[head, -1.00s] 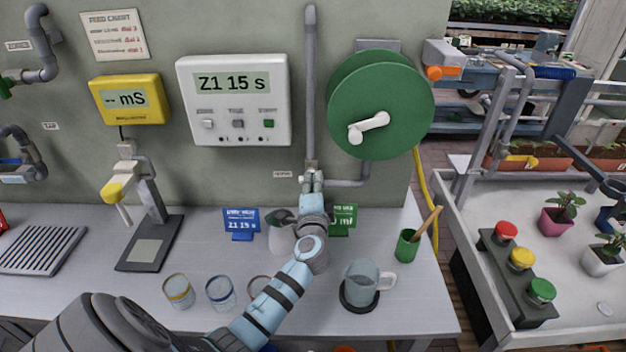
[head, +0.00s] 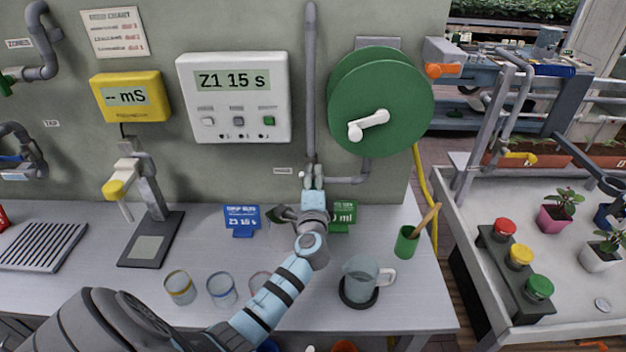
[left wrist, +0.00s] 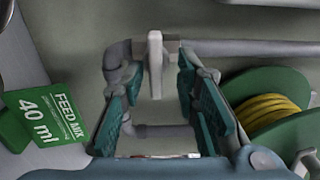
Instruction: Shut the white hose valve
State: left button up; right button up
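The white hose valve shows in the left wrist view as an upright white lever (left wrist: 155,62) on a grey pipe. My left gripper (left wrist: 158,92) is open there, its two teal fingers apart on either side of the lever's line. No contact with the lever shows. In the head view my left gripper (head: 313,176) is at the foot of the vertical grey pipe (head: 310,85), left of the green hose reel (head: 350,90). It hides most of the valve there. My right gripper is not in view.
A green feed mix card (left wrist: 48,115) stands close to the left gripper. The bench also holds a blue card (head: 241,220), a jug (head: 361,278), a green cup (head: 406,243) and glass jars (head: 221,290). A white control panel (head: 234,130) hangs left of the pipe.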

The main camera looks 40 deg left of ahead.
pick_arm(q)
jog(key=shift+f, duration=0.25)
jog(key=shift+s+d, duration=0.15)
jog(key=shift+s, duration=0.05)
jog(key=v, duration=1.1)
jog(key=shift+s, duration=0.15)
